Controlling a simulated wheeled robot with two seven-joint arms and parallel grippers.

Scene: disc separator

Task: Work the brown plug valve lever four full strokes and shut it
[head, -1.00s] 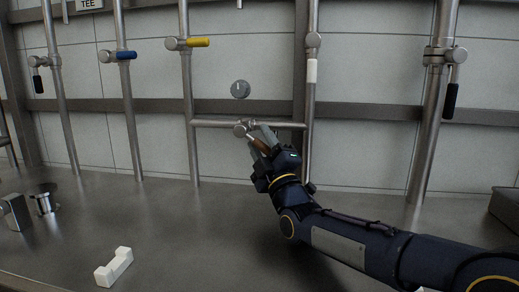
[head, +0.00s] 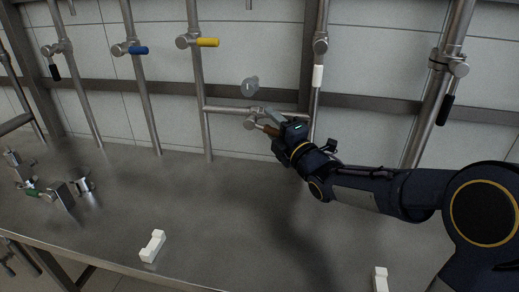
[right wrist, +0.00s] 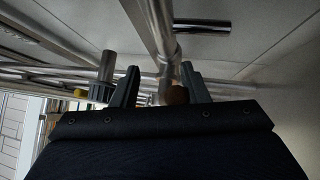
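The brown plug valve lever (head: 268,129) sticks out right and slightly down from its metal valve body (head: 250,123), under the horizontal pipe. My right gripper (head: 273,122) is at the lever, with one grey finger showing above it. In the right wrist view, the two fingers of the right gripper (right wrist: 158,86) stand apart, and the brown lever end (right wrist: 177,95) lies between them, closer to the right finger. I see no firm grip on both sides. My left gripper is not in view.
A yellow lever (head: 208,42), a blue lever (head: 138,50) and black levers (head: 446,109) sit on neighbouring pipes. A round disc (head: 250,87) is above the brown lever. White blocks (head: 152,246) lie on the steel bench (head: 200,205), whose middle is clear.

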